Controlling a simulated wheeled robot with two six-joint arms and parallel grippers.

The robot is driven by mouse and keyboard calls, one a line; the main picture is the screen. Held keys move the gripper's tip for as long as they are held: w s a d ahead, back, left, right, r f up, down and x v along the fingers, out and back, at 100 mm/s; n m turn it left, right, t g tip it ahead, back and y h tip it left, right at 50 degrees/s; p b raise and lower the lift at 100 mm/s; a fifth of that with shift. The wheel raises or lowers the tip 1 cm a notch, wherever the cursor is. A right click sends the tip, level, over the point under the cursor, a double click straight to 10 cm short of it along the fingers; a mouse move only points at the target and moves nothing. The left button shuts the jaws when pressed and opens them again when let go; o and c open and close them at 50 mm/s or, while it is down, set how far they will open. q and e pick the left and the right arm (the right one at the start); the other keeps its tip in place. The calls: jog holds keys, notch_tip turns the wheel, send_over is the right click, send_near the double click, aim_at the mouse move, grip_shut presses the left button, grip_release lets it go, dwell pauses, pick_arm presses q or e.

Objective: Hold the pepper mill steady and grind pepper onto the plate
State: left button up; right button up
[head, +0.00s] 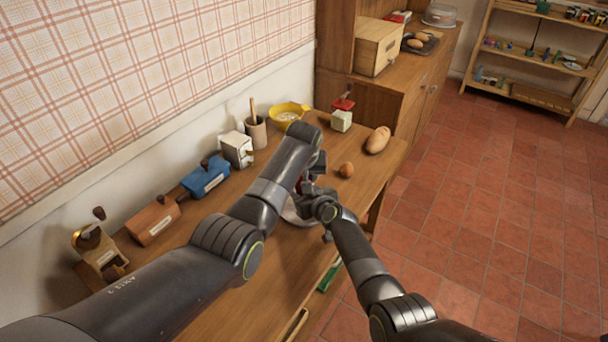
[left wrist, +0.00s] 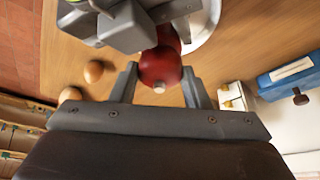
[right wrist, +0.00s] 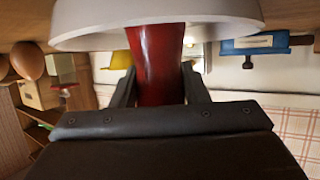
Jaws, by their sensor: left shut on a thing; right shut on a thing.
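The red pepper mill (left wrist: 160,66) has a rounded head with a small pale knob. My left gripper (left wrist: 160,80) is shut on this head. Lower down, my right gripper (right wrist: 157,85) is shut on the mill's slim red body (right wrist: 160,55). The white plate (right wrist: 80,22) shows right by the mill's lower end; I cannot tell whether they touch. In the head view my arms hide most of the mill, and only part of the plate (head: 293,217) shows under my right gripper (head: 322,206). No ground pepper can be made out.
A brown egg (head: 346,170), a potato-like loaf (head: 378,140) and a red-topped mill or grinder (head: 342,116) stand on the table's right part. A yellow bowl (head: 288,114), a cup (head: 256,132), a blue box-like device (head: 205,177) and others line the wall side.

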pick_arm(q)
jog(key=m+h, duration=0.1)
jog(key=m, duration=0.2)
jog(key=m+h, duration=0.1)
jog(key=m, duration=0.2)
jog(key=shift+w+a+g, duration=0.1)
jog(key=shift+a+g, duration=0.05)
jog(key=shift+g, duration=0.25)
jog(key=shift+m+h, duration=0.3)
jog(key=o, duration=1)
jog(key=shift+s+d, duration=0.2)
jog(key=shift+d, duration=0.05)
jog(key=shift+a+v, duration=0.15)
jog(key=shift+v, duration=1.85)
jog(key=shift+a+v, duration=0.15)
jog(key=shift+v, duration=1.85)
jog(key=shift+w, duration=0.2)
